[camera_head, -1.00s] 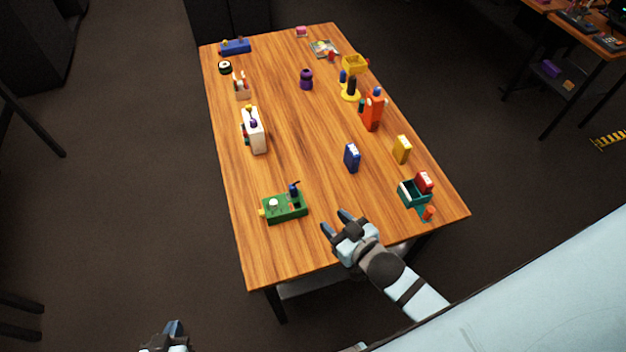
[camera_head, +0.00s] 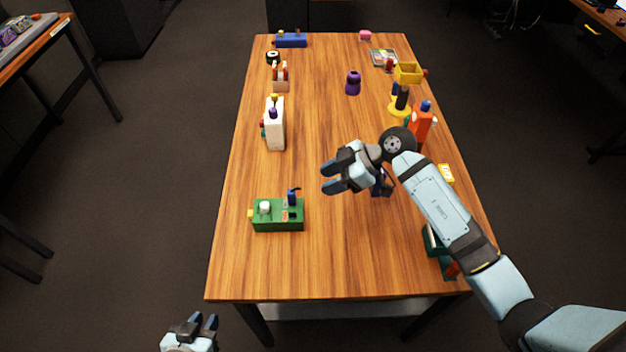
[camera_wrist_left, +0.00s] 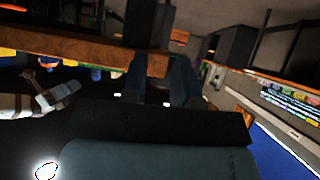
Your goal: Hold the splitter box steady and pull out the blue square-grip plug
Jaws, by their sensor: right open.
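A white upright box (camera_head: 276,138) stands left of the table's middle, with small coloured knobs or plugs on its top and left side. It looks like the splitter box. A dark blue-purple piece (camera_head: 272,114) sits on it, too small to tell whether its grip is square. My right gripper (camera_head: 327,178) is open and empty above the table, below and right of the white box. My left gripper (camera_head: 204,318) is off the table's near left corner, open and empty; its spread fingers also show in the left wrist view (camera_wrist_left: 157,80).
Orange, yellow and teal objects line the right side, partly behind my right arm. The middle of the table is mostly clear.

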